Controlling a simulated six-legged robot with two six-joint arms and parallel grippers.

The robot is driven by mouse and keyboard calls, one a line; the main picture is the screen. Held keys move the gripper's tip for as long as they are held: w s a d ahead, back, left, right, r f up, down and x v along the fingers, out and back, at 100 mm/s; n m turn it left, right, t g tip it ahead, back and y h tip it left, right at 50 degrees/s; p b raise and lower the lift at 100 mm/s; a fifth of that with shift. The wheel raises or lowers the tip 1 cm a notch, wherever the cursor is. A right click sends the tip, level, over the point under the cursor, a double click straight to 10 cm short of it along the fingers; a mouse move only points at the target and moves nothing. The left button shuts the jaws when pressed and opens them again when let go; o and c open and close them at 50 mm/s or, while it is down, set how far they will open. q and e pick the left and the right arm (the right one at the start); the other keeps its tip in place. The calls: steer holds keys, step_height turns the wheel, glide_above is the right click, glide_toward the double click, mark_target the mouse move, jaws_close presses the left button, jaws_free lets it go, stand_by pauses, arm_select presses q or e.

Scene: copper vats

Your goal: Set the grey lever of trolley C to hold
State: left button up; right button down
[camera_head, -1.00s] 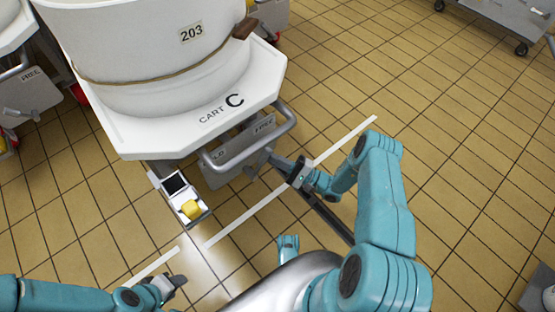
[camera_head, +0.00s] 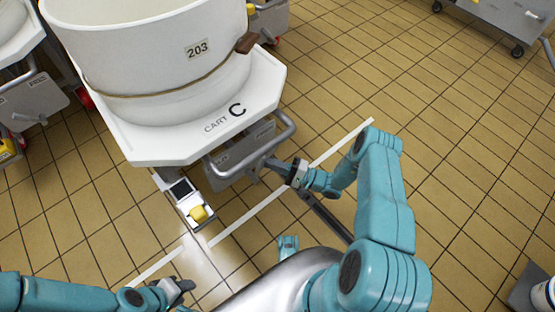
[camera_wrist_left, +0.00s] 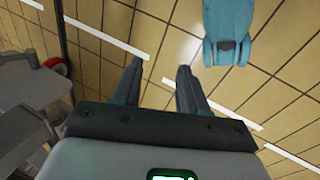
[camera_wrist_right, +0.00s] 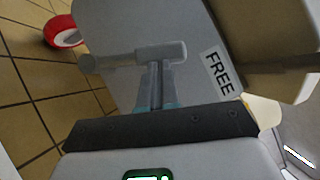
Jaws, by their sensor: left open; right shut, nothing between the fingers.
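Trolley C, a white cart (camera_head: 185,146) marked "CART C", stands upper left in the head view and carries a large white vat (camera_head: 150,60). Its grey lever (camera_wrist_right: 125,57) shows in the right wrist view as a round-ended bar with a stem, beside a "FREE" label (camera_wrist_right: 217,72). My right gripper (camera_head: 273,163) is shut and empty, close in front of the plate under the cart's handle. I cannot tell whether it touches the lever; the dark wrist edge hides part of its fingers. My left gripper (camera_head: 187,287) is open and empty, low over the floor; it also shows in the left wrist view (camera_wrist_left: 158,85).
A grey tubular handle (camera_head: 265,145) curves out from the cart's front. A small box with a yellow knob (camera_head: 198,214) sits below the cart's edge. White floor lines (camera_head: 255,212) cross the tiles. Another cart (camera_head: 30,100) stands left. The floor at right is mostly open.

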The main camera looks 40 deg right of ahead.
arm_select(q)
step_height(320, 180, up, 16)
steer(key=s+p, duration=0.1)
steer(key=p, duration=1.4)
steer(key=shift+d+m+p, duration=0.15)
steer(key=shift+m+p, duration=0.15)
arm_select(e)
steer(key=a+r+n+g+h, duration=0.2)
steer(key=a+n+g+h, duration=0.1)
steer(key=a+n, duration=0.4)
steer(key=shift+s+a+n+g+h, duration=0.35)
steer(key=shift+a+n+g+h, duration=0.05)
steer(key=shift+a, duration=0.4)
arm_select(q)
steer(key=shift+s+r, duration=0.1)
arm_select(e)
steer(key=shift+a, duration=0.1)
